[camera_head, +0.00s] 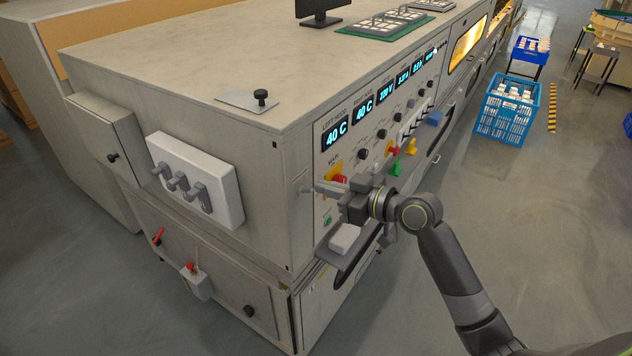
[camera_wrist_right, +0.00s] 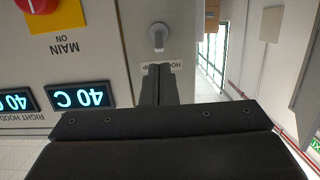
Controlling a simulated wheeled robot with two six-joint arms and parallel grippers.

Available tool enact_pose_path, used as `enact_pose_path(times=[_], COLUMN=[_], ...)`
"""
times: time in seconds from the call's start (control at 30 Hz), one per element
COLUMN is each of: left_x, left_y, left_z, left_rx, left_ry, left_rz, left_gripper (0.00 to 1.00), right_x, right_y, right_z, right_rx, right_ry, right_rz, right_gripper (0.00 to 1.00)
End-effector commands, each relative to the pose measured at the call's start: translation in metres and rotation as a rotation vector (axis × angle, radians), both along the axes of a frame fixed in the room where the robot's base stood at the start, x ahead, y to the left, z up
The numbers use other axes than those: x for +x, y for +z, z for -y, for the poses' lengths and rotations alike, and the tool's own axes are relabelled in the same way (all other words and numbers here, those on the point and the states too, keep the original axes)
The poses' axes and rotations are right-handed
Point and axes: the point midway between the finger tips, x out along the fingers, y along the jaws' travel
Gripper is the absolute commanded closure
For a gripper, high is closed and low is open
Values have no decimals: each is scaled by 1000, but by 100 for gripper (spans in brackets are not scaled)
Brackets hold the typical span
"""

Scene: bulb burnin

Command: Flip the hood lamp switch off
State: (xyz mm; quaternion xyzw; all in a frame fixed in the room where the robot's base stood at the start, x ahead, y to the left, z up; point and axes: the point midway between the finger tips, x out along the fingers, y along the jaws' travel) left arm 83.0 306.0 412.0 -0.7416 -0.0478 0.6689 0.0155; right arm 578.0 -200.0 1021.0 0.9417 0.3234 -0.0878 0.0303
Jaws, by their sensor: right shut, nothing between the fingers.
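The hood lamp switch (camera_wrist_right: 157,37) is a small grey lever on a round base on the pale panel. It shows in the upside-down right wrist view, with its lever pointing toward the picture's bottom. A label starting "HOO" sits just below it, partly hidden by my fingers. In the head view the switch (camera_head: 305,190) is a small grey piece near the front panel's left edge. My right gripper (camera_head: 320,187) is shut and empty, its fingertips close to the switch.
A red knob on a yellow plate (camera_wrist_right: 68,15) marked MAIN is beside the switch. Lit displays (camera_head: 335,134) line the panel. A ledge with a white block (camera_head: 345,238) lies below my gripper.

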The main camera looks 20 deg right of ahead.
Motion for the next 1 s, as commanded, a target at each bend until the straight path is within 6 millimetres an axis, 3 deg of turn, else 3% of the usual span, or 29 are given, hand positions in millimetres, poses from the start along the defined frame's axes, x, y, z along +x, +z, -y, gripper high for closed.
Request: enact_pose_path(times=[0.3,0.77,1.0], left_x=[1,2,2], left_y=[7,6,-9], left_z=[0,0,0], left_rx=[0,0,0], left_ry=[0,0,0], left_rz=[2,4,4], left_gripper=[64,64,64], right_x=[23,25,24], right_y=[-5,-7,-12], right_z=[-19,-20,-19], right_rx=[0,1,18], right_ry=[1,1,0], right_rz=[-2,1,25], right_gripper=[100,100,100])
